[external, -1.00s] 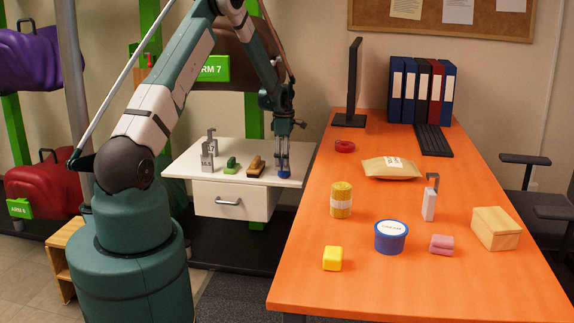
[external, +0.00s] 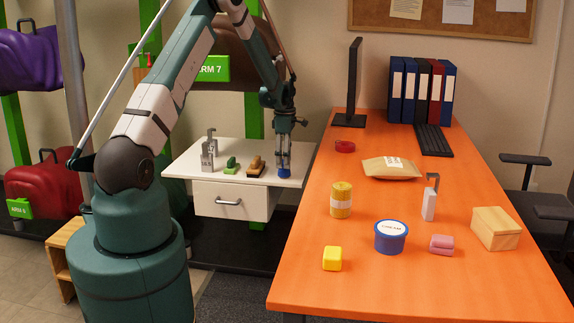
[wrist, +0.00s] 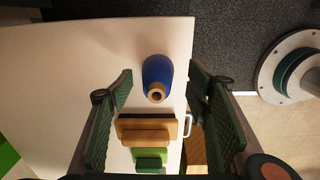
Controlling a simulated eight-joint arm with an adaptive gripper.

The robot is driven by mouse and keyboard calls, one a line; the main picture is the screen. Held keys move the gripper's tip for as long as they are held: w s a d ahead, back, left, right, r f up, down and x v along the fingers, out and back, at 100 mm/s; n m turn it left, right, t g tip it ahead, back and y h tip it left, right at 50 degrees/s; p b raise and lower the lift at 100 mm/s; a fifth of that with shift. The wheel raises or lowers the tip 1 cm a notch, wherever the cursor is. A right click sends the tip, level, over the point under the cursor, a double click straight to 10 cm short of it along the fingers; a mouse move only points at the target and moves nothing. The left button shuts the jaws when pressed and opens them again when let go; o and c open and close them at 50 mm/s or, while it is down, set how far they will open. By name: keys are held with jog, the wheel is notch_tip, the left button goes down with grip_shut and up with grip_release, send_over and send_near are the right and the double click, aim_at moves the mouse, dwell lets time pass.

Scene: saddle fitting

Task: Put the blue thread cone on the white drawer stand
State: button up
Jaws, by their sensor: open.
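The blue thread cone (external: 285,174) stands upright on the white drawer stand (external: 220,183), near the right end of its top. In the wrist view the blue cone (wrist: 157,72) shows with its tan tip, centred between the fingers. My gripper (wrist: 160,84) is open and empty, pointing down over the cone. In the external view my gripper (external: 284,164) is right above the cone. The fingers seem clear of its sides. The white stand top (wrist: 60,75) also fills the left of the wrist view.
On the stand, a wooden-backed brush (external: 256,165), a green block-like item (external: 231,165) and grey metal pieces (external: 208,155) stand left of the cone. The orange table (external: 300,275) on the right holds a yellow cylinder (external: 341,200), a blue cream tub (external: 390,237) and several other items.

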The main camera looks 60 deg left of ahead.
jog(key=s+d+r+m+t, duration=0.15)
jog(key=d+r+m, duration=0.35)
jog(key=d+r, duration=0.7)
jog(key=s+d+r+m+t, duration=0.1)
jog(key=s+d+r+m, duration=0.25)
jog(key=d+r, duration=0.85)
jog(key=s+d+r+m+t+y, duration=0.1)
jog(key=s+d+r+m, duration=0.7)
jog(key=d+r, duration=0.4)
jog(key=s+d+m+t, duration=0.1)
jog(key=s+d+m, duration=0.2)
jog(key=s+d, duration=0.2)
jog(key=s+d+m+t, duration=0.1)
jog(key=s+d+m, duration=0.2)
jog(key=s, duration=0.8)
jog(key=s+d+r+m+t+h, duration=0.1)
jog(key=s+d+m, duration=0.3)
jog(key=s+d, duration=0.3)
jog(key=shift+s, duration=0.9)
